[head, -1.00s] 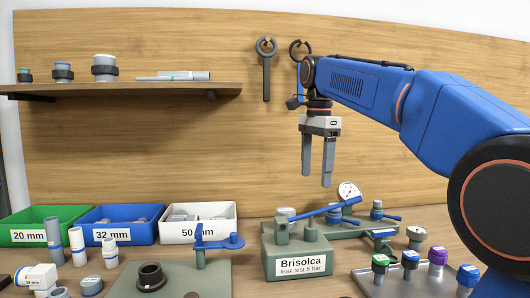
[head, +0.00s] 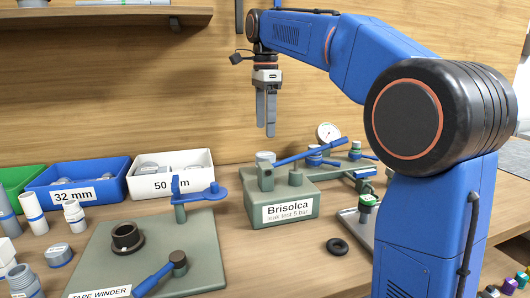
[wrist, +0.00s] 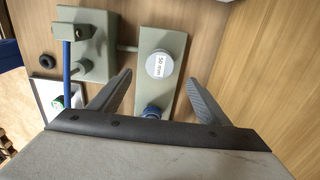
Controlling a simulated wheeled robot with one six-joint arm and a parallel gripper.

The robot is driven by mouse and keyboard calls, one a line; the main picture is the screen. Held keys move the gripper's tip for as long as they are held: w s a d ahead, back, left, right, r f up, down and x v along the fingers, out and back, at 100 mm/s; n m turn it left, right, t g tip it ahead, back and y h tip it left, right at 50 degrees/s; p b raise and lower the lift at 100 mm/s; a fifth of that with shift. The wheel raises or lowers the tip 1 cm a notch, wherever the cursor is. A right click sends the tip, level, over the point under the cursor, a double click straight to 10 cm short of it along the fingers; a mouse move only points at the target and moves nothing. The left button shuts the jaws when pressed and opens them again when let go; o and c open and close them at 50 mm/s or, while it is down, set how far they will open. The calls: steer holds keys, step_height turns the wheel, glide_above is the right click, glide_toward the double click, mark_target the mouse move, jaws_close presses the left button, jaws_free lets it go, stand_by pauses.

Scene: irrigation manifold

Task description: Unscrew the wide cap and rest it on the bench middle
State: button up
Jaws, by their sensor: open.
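The wide cap, a round grey cap marked 50 mm (wrist: 159,64), sits on a grey-green manifold plate (wrist: 177,42) in the wrist view. In the head view the cap (head: 265,157) shows partly behind the Brisolca block. My gripper (head: 266,132) points down above it, open and empty, with a gap below the fingertips. In the wrist view the cap appears between and just beyond the spread fingers of my gripper (wrist: 160,80). The wooden bench (head: 300,272) has bare surface in front of the block.
The Brisolca block (head: 288,207) with its blue lever (head: 305,152) stands in front of the manifold. A gauge (head: 328,132) rises behind. A black ring (head: 337,246) lies on the bench. A tape winder plate (head: 205,260) and bins (head: 150,188) are at left.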

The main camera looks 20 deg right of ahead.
mark_target(265, 154)
step_height(265, 154, down, 10)
steer(key=shift+r, duration=0.15)
stand_by(0.3)
steer(key=shift+c, duration=0.6)
steer(key=c, duration=1.1)
steer(key=shift+n, duration=2.3)
steer(key=shift+c, duration=0.2)
steer(key=shift+n, duration=2.3)
steer(key=n, duration=0.4)
steer(key=shift+n, duration=0.3)
